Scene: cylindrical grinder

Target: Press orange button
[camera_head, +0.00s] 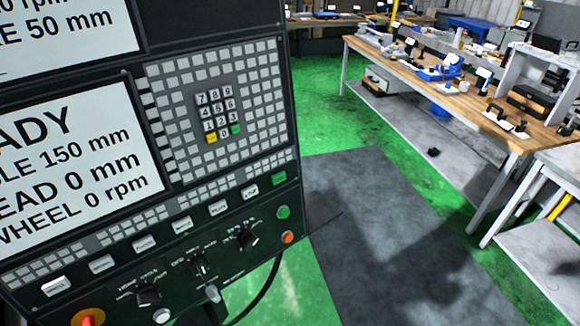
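The orange button (288,237) is a small round button near the lower right edge of the dark machine control panel (160,262). A round green button (283,212) sits just above it. Nothing covers the orange button. Neither of my grippers can be made out in the head view. A dark shape at the bottom edge below the panel's lever is too unclear to name.
The panel has two screens, a keypad (220,115), rotary knobs (247,239) and a red knob on yellow (88,318) at bottom left. A dark cable curves below the panel. A grey mat (375,215) lies right. Workbenches (480,100) stand behind.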

